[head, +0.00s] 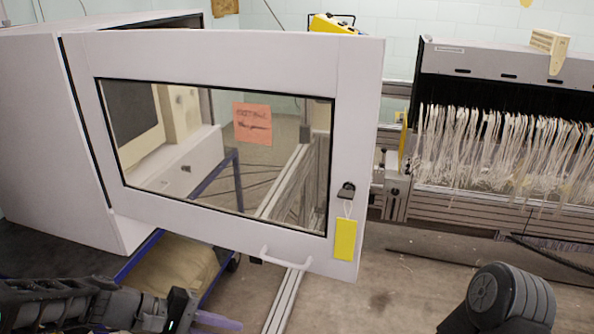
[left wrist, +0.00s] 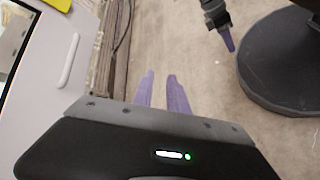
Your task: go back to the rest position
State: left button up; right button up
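My left gripper (head: 218,321) comes in at the bottom left of the head view, below the open cabinet door (head: 225,245). In the left wrist view its two purple fingers (left wrist: 161,76) stand a little apart with nothing between them. The gripper is clear of the door and its white handle (head: 286,258), which also shows in the left wrist view (left wrist: 69,60). My right gripper (left wrist: 229,44) shows at the top of the left wrist view, its purple tip pointing down over the floor. Its finger gap cannot be made out.
The white cabinet (head: 40,130) stands at the left, its windowed door swung across the middle. A yellow tag (head: 345,239) hangs from the door's lock. A machine with many white threads (head: 500,150) stands at the right. Bare floor (head: 400,285) lies in front of it.

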pick_arm(q)
jog(key=s+a+f+m+y, duration=0.15)
jog(key=f+y, duration=0.25)
jog(key=f, duration=0.7)
jog(key=s+a+f+y, duration=0.1)
jog(key=a+f+y, duration=0.15)
jog(key=f, duration=0.75)
jog(key=s+d+f+m+g+p, duration=0.1)
jog(key=s+d+f+m, duration=0.4)
jog(key=s+d+f, duration=0.4)
jog(key=s+d, duration=0.1)
jog(key=s, duration=0.3)
jog(key=shift+d+g+p, duration=0.25)
jog(key=shift+g+p, duration=0.05)
jog(key=shift+p, duration=0.1)
jog(key=shift+w+y, duration=0.1)
jog(key=shift+y, duration=0.15)
jog(key=shift+f, duration=0.1)
